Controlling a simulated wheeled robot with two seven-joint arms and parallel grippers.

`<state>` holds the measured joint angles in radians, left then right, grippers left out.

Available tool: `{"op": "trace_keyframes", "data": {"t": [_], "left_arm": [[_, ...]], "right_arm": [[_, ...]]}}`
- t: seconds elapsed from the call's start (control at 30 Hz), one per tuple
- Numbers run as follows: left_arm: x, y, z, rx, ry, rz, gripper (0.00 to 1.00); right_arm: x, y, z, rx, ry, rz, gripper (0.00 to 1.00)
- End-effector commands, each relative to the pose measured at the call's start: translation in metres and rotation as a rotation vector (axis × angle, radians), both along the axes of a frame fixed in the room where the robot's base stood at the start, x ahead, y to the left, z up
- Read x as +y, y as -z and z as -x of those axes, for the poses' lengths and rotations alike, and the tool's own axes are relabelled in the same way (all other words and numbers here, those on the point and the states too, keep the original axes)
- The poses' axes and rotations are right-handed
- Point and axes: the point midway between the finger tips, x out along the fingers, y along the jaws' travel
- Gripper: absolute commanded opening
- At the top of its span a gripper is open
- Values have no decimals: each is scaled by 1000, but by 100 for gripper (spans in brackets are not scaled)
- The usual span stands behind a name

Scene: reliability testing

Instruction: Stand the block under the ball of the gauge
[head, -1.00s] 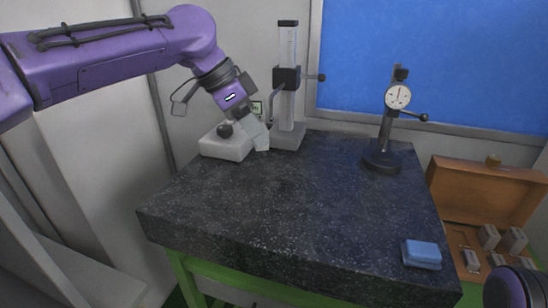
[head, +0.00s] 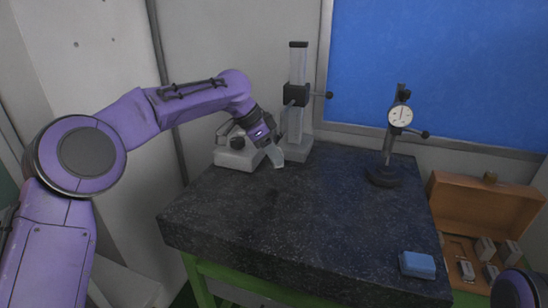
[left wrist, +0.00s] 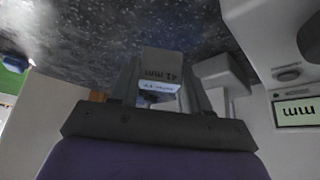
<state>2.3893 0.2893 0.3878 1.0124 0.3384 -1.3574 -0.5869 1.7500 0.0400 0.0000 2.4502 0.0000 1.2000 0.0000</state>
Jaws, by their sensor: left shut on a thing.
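My left gripper (head: 272,151) is shut on a grey block (left wrist: 162,64) with upside-down lettering in mm, seen between the fingers in the left wrist view. In the head view the gripper hangs at the back left of the dark stone table, in front of a tall column gauge (head: 298,95) and beside a white instrument (head: 238,157). A dial gauge (head: 400,116) on a black stand stands at the back right, well away from the block. Its ball tip is too small to make out. My right gripper is out of view.
A blue box (head: 417,264) lies at the front right of the stone table (head: 300,215). An open wooden case (head: 485,210) with several grey blocks stands to the right. A wall is close behind. The middle of the table is clear.

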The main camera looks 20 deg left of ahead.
Motion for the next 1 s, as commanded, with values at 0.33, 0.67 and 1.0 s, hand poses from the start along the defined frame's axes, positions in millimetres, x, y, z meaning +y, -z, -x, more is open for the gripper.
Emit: {"op": "trace_keyframes", "data": {"t": [0.33, 0.67, 1.0], "left_arm": [[2, 32, -17, 2, -1, 1, 0], [2, 48, -17, -1, 0, -1, 63], [2, 49, -17, -1, 0, -1, 72]], "right_arm": [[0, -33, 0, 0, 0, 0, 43], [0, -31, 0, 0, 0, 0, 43], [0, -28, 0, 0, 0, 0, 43]]}}
